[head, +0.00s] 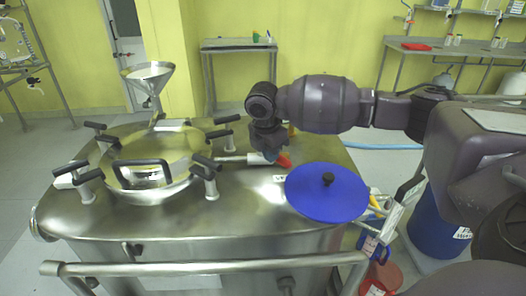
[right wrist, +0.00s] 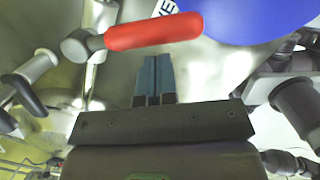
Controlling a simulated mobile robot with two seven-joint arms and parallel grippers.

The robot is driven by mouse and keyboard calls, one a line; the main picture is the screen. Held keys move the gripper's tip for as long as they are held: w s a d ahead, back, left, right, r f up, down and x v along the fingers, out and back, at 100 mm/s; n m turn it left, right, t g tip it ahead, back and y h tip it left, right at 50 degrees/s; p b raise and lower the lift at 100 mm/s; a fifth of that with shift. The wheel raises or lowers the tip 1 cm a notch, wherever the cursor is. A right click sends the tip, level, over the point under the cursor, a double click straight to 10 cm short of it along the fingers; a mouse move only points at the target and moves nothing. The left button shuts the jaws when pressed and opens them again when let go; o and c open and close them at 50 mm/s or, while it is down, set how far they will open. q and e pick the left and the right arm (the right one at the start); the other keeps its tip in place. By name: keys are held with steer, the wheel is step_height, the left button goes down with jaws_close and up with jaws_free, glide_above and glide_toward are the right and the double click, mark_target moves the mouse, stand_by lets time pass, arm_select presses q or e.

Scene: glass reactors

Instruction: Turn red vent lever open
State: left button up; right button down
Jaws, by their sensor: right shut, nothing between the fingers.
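The red vent lever (head: 284,160) sits on the steel reactor top, just left of the blue round lid. In the right wrist view the red lever (right wrist: 154,31) lies roughly crosswise, its left end on a metal valve body (right wrist: 75,46). My right gripper (head: 268,156) is above the reactor top, close beside the lever. Its blue-grey fingertips (right wrist: 155,62) are together, with nothing between them, just below the lever in that picture. I cannot tell whether they touch it. My left gripper is not in view.
The blue lid (head: 327,192) with a black knob is right of the lever. A round steel hatch (head: 160,150) with several black-handled clamps and a funnel (head: 149,76) stand to the left. A steel rail (head: 200,264) runs along the front.

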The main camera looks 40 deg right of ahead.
steer(key=shift+d+f, duration=0.1)
steer(key=shift+d, duration=0.15)
stand_by(0.3)
steer(key=shift+d+n+p, duration=0.3)
steer(key=shift+n+p, duration=0.05)
steer(key=shift+n, duration=0.05)
